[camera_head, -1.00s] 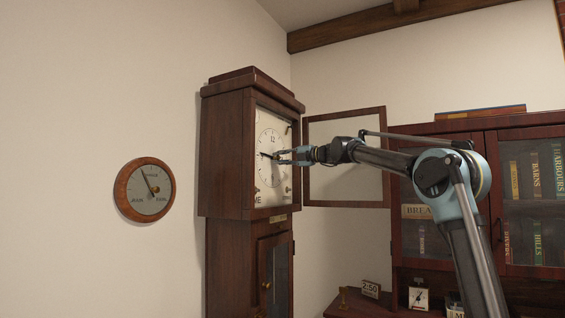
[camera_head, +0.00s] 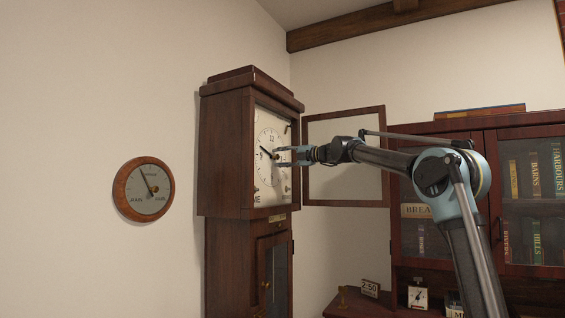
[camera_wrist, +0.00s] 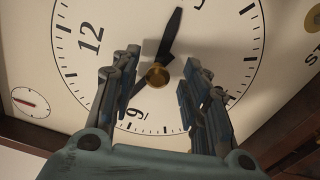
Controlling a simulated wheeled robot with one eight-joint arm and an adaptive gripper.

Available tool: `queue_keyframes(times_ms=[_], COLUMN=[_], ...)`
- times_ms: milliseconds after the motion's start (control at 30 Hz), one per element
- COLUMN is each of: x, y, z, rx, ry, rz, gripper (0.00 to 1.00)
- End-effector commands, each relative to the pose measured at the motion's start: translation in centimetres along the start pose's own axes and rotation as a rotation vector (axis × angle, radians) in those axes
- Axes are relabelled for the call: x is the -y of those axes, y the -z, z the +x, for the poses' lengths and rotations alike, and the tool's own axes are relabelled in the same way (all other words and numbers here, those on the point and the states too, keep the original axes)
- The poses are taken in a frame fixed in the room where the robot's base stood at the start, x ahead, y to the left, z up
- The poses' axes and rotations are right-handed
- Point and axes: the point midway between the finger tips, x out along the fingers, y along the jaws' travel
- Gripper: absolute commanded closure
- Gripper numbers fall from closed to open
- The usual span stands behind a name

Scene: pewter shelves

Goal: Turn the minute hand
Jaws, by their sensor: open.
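The white clock face (camera_head: 259,182) sits in a tall wooden case, its glass door swung open to the right. The dark minute hand (camera_head: 266,151) points to the upper left, near the ten. In the wrist view the minute hand (camera_wrist: 139,90) runs from the brass hub (camera_wrist: 157,75) to the lower left, partly hidden by my left finger. The broad hour hand (camera_wrist: 170,35) points up, near the three. My gripper (camera_wrist: 160,68) is open, its fingers on either side of the hub and close to the face. Contact with the minute hand cannot be told.
The open glass door frame (camera_head: 345,202) stands just right of the clock, behind my arm. A round dial (camera_head: 143,190) hangs on the left wall. A small card reading 2:50 (camera_head: 370,288) stands on a ledge. A glazed bookcase (camera_head: 490,135) fills the right side.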

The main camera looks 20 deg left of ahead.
Motion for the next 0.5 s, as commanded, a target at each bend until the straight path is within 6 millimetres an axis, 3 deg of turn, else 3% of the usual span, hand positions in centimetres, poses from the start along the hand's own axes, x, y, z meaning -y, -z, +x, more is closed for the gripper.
queue_keyframes(times_ms=[167,500], x=[0.0,0.1], y=[-0.1,-0.2], z=[-1.8,-8.2], rx=[0.001,0.004], ry=[0.000,0.001], rz=[0.000,0.001], gripper=[0.58,0.58])
